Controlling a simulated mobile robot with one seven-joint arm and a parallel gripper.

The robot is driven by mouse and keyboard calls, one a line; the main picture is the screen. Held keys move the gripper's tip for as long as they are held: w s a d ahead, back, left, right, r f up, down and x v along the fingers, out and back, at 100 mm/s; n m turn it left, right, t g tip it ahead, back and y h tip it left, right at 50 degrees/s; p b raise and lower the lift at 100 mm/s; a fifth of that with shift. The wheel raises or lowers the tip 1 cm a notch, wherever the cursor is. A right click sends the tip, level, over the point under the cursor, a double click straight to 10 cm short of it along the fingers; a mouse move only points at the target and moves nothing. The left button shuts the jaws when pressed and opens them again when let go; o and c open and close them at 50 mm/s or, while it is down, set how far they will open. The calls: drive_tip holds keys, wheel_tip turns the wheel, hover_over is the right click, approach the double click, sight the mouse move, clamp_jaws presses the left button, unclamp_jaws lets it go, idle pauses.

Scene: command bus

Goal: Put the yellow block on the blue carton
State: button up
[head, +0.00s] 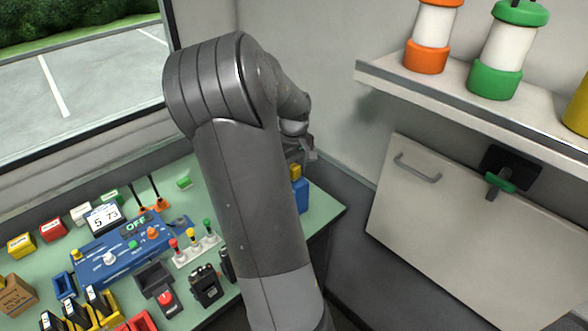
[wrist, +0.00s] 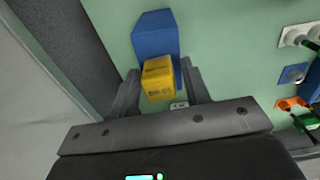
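The yellow block (wrist: 157,77) shows between my gripper's fingers in the wrist view, with a small gap on each side. It overlaps the near part of the blue carton (wrist: 154,35) and appears to rest on top of it. In the head view the yellow block (head: 295,170) sits at the top of the blue carton (head: 301,194), partly hidden by my arm. My gripper (wrist: 160,72) is open, its fingers apart on both sides of the block. In the head view my gripper (head: 308,152) is just above the block.
The green desk (head: 325,207) holds a blue control panel (head: 130,247), small levers (head: 192,242) and several coloured boxes left of my arm. A wall shelf (head: 470,101) with bottles is at the upper right.

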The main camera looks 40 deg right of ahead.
sight(293, 166)
drive_tip(key=shift+o, duration=0.4)
drive_tip(key=shift+r, duration=0.1)
wheel_tip(293, 166, up, 12)
drive_tip(key=s+a+r+t, duration=0.1)
drive_tip(key=s+a+r, duration=0.1)
drive_tip(key=a, duration=0.7)
drive_tip(key=s+a+r+t, duration=0.2)
drive_tip(key=a+r, duration=0.1)
drive_tip(key=a, duration=0.7)
drive_tip(key=s+a+t, duration=0.2)
drive_tip(key=s+a, duration=0.9)
drive_tip(key=a, duration=0.3)
drive_tip(key=shift+f+t, duration=0.3)
drive_tip(key=shift+f, duration=0.1)
